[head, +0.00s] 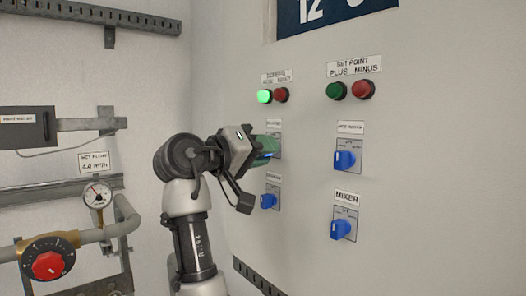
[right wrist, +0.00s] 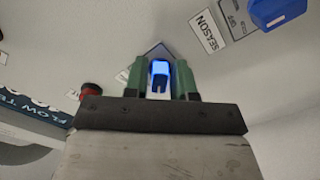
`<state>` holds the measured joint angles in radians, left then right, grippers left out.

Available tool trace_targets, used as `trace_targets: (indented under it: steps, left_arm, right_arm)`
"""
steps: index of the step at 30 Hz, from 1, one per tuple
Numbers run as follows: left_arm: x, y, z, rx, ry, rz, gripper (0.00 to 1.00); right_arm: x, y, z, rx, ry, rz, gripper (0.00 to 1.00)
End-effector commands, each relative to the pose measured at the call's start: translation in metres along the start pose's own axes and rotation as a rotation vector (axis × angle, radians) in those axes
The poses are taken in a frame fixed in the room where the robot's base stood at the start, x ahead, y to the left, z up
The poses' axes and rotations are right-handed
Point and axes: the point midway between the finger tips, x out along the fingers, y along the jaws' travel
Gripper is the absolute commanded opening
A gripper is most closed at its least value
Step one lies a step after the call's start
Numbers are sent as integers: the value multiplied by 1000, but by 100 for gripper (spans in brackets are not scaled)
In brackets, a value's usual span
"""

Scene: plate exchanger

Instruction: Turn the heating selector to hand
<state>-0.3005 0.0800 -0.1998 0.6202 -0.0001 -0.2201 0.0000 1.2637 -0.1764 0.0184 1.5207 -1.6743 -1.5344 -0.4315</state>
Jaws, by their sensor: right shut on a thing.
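My right gripper (head: 266,148) is at the upper left selector of the panel, below a small label (head: 274,124) too blurred to read for sure. In the right wrist view its green fingers (right wrist: 160,78) are shut on a blue selector knob (right wrist: 160,69), one finger on each side. In the head view the gripper hides most of this selector, so I cannot tell which position the knob points to. My left gripper is not in view.
Another blue selector (head: 268,201) sits just below; its SEASON label (right wrist: 210,32) is readable in the wrist view. Two more selectors (head: 344,160) (head: 341,229) are at right, the lower labelled MIXER. Above are a lit green lamp (head: 264,96) and buttons. Pipes and a gauge (head: 97,194) are at left.

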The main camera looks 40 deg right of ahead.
Motion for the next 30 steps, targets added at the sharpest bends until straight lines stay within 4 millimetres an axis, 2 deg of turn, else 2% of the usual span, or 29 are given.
trace_targets:
  steps: [14, 15, 17, 26, 30]
  left_arm:
    - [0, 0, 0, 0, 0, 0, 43]
    - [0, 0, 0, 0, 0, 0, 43]
    - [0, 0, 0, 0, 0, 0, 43]
    - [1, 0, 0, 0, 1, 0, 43]
    - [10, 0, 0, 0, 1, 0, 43]
  right_arm:
    - [0, 0, 0, -12, 1, 0, 2]
    - [0, 0, 0, -12, 1, 1, 32]
    - [0, 0, 0, -12, 1, 1, 41]
    - [-2, 0, 0, -11, 1, 0, 42]
    - [-16, -2, 2, -11, 2, -1, 42]
